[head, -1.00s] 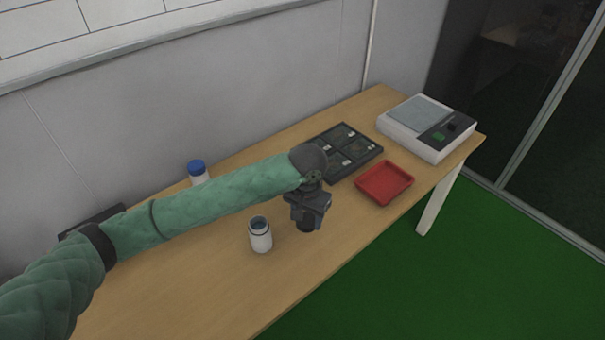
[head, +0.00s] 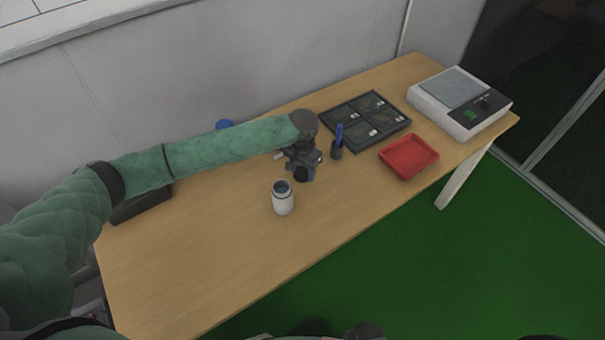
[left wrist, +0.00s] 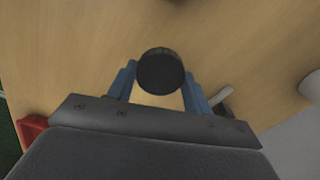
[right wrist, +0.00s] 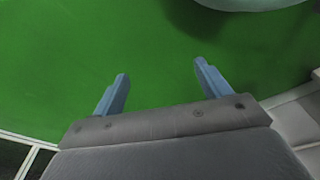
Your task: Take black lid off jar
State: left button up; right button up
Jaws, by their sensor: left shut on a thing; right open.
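A white jar (head: 283,203) stands upright on the table, its top open and dark inside. My left gripper (head: 301,166) is just behind and to the right of the jar, apart from it, pointing down. It is shut on the round black lid (head: 301,174). In the left wrist view the lid (left wrist: 160,72) sits between the two blue fingers of my left gripper (left wrist: 159,76). How high the lid is above the table I cannot tell. My right gripper (right wrist: 160,82) is open and empty over the green floor in the right wrist view.
A red tray (head: 409,157), a dark cup with a blue pen (head: 337,151), a black compartment tray (head: 366,120) and a white scale (head: 459,102) stand to the right. A blue-capped bottle (head: 224,124) is mostly hidden behind my left arm. The table front is clear.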

aim_at(302, 172)
pick_arm(q)
jog(key=shift+f+p, duration=0.7)
jog(key=shift+f, duration=1.1)
pick_arm(e)
jog(key=shift+s+d+f, duration=0.15)
jog(key=shift+d+f, duration=0.05)
jog(key=shift+f, duration=0.35)
jog(key=shift+s+d+f, duration=0.15)
jog(key=shift+s+f, duration=0.05)
jog(key=shift+f, duration=0.3)
jog(key=shift+s+d+f, duration=0.15)
jog(key=shift+d+f, duration=0.05)
jog(key=shift+f, duration=0.35)
pick_arm(q)
jog(key=shift+f, duration=0.1)
jog(key=o, duration=1.1)
pick_arm(e)
jog(key=shift+w+d, duration=0.1)
pick_arm(q)
jog(key=shift+r, duration=0.5)
notch_tip(302, 172, up, 10)
jog(key=b, duration=0.4)
jog(key=shift+r, duration=0.65)
pick_arm(e)
notch_tip(302, 172, up, 9)
jog(key=w+a, duration=0.2)
jog(key=a, duration=0.1)
jog(key=shift+r+g, duration=0.15)
jog(key=shift+g, duration=0.15)
